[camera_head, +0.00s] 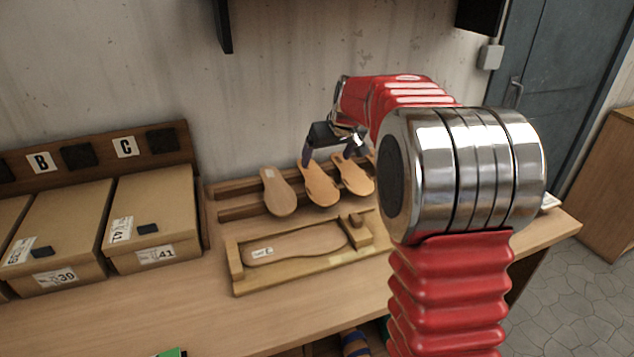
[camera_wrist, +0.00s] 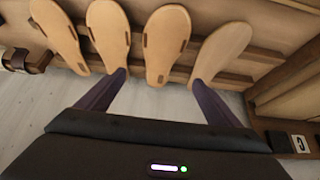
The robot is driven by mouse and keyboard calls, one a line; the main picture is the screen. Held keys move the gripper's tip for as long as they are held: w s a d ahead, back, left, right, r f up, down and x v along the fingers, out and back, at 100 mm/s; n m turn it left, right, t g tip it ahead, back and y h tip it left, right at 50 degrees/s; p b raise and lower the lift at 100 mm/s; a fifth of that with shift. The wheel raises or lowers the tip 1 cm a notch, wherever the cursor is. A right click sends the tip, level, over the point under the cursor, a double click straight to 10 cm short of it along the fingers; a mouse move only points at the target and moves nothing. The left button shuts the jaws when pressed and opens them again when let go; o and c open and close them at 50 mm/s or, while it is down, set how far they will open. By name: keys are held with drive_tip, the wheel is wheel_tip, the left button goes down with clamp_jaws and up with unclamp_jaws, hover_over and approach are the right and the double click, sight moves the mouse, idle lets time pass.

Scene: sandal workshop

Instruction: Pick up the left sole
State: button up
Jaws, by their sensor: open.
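A rack (camera_head: 228,213) at the back of the bench holds a row of leaning soles. The leftmost sole (camera_head: 278,192) is plain, pale tan and without slots; in the wrist view it is the rightmost (camera_wrist: 222,50). Beside it are slotted, more orange soles, one (camera_head: 320,186) and another (camera_head: 352,176); a further one is mostly hidden by my arm. Another sole (camera_head: 310,242) with a white label lies flat in a wooden jig (camera_head: 300,280). My gripper (camera_head: 328,157) is open and empty above the rack. In the wrist view its fingertips (camera_wrist: 158,77) appear either side of a slotted sole (camera_wrist: 164,45); contact is unclear.
Cardboard boxes (camera_head: 152,218) stand left of the rack, before a wooden board (camera_head: 90,158) lettered B and C. A dark bracket (camera_head: 222,25) hangs on the wall above. The bench front (camera_head: 200,310) is mostly clear. A grey door (camera_head: 565,60) is at right.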

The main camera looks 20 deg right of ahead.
approach(317, 178)
drive_tip(key=shift+x, duration=0.9)
drive_tip(key=shift+a, duration=0.1)
drive_tip(key=shift+x, duration=2.6)
drive_tip(key=c, duration=1.2)
